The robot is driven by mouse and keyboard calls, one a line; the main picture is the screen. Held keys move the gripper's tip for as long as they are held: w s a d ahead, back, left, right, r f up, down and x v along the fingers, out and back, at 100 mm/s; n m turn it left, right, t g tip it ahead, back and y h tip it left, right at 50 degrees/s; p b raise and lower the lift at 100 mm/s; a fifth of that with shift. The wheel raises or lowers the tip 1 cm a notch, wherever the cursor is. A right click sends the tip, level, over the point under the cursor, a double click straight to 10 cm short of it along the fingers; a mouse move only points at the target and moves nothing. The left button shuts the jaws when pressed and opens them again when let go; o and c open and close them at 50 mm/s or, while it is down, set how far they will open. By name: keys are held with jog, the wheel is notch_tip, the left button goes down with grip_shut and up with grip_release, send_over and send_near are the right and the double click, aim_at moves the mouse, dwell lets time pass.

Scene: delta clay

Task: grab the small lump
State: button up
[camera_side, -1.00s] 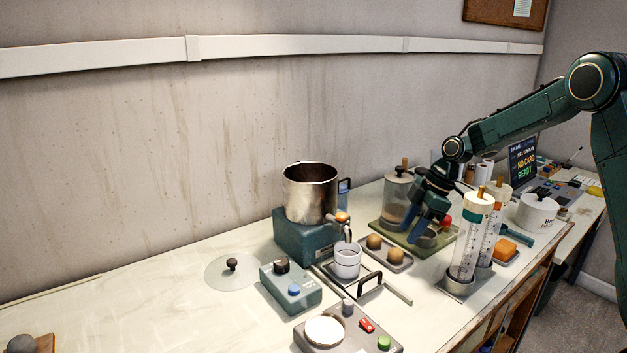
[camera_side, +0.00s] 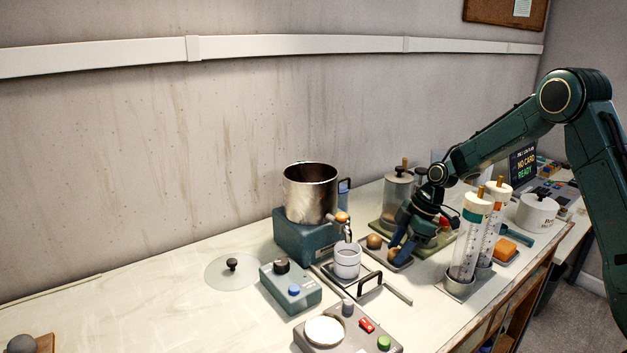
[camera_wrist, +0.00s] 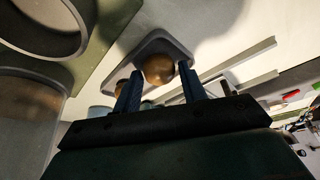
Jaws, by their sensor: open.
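Two round brown lumps sit on a small grey tray (camera_side: 401,265). The left lump (camera_side: 374,241) shows clearly in the side view. The right lump (camera_side: 392,252) is partly covered by my blue fingers there. My gripper (camera_side: 399,257) is open, tilted down at the tray's right lump. In the wrist view, one lump (camera_wrist: 158,69) shows in the gap between my fingertips (camera_wrist: 160,75), and the other lump (camera_wrist: 122,87) is partly hidden by the left finger. Contact with a lump cannot be told. I cannot tell which lump is smaller.
A white cup (camera_side: 347,262) stands under the spout of a metal pot (camera_side: 310,192). Two clear cylinders (camera_side: 469,240) stand to the right of my gripper. A black handle (camera_side: 369,282) is in front.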

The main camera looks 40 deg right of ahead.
jog(key=c, duration=0.6)
jog(key=shift+r, duration=0.15)
notch_tip(320, 180, up, 20)
jog(key=shift+f, duration=0.1)
dwell(0.5)
dwell(0.6)
